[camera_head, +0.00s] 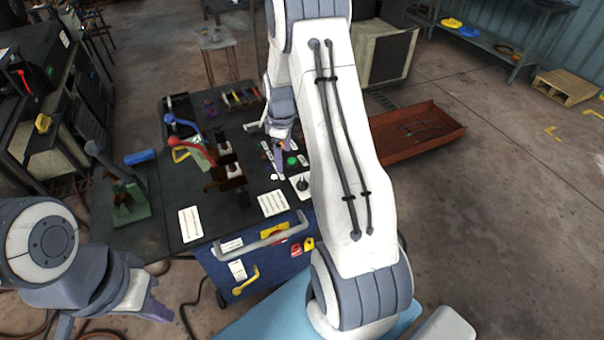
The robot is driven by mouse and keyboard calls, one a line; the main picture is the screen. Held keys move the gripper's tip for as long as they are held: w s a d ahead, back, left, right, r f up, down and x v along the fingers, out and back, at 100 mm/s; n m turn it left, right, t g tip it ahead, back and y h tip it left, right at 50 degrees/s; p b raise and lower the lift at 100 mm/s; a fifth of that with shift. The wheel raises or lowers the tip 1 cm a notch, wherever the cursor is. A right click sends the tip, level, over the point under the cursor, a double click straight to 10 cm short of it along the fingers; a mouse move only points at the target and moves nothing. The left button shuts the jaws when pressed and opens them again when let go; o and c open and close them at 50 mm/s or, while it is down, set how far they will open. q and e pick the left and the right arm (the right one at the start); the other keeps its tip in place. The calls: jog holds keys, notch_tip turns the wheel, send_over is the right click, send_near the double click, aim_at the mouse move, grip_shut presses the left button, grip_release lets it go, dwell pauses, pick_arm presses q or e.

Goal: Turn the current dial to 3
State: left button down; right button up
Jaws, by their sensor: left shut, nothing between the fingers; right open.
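A dark knob on a white plate (303,183), which looks like the current dial, is on the right side of the dark bench top, partly beside my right arm. Its pointer and numbers are too small to read. My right gripper (281,145) is open and points down over the bench, a little beyond and left of the dial, near a green button (292,160). Its fingertips are partly hard to make out, and I cannot tell whether they touch anything. My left gripper (152,308) is shut and empty at the lower left, away from the bench.
Red-handled and blue-handled levers (192,152) stand mid-bench. White label cards (191,224) lie near the front edge. A blue cabinet (225,280) with a grey handle is below. A green lever stand (130,200) is at left. A rusty tray (425,133) lies right, with open floor beyond.

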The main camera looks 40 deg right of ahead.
aim_at(302, 180)
jog(key=d+f+n+p, duration=0.1)
jog(key=d+f, duration=0.1)
jog(key=f, duration=0.3)
jog(key=d+f+n+p, duration=0.1)
jog(key=d+f, duration=0.1)
jog(key=f, duration=0.3)
jog(key=d+f+p, duration=0.1)
jog(key=d+f, duration=0.2)
jog(key=f, duration=0.2)
jog(key=shift+w+d+n+g, duration=0.1)
jog(key=shift+w+n+g, duration=0.2)
jog(key=shift+n, duration=0.1)
jog(key=shift+f, duration=0.75)
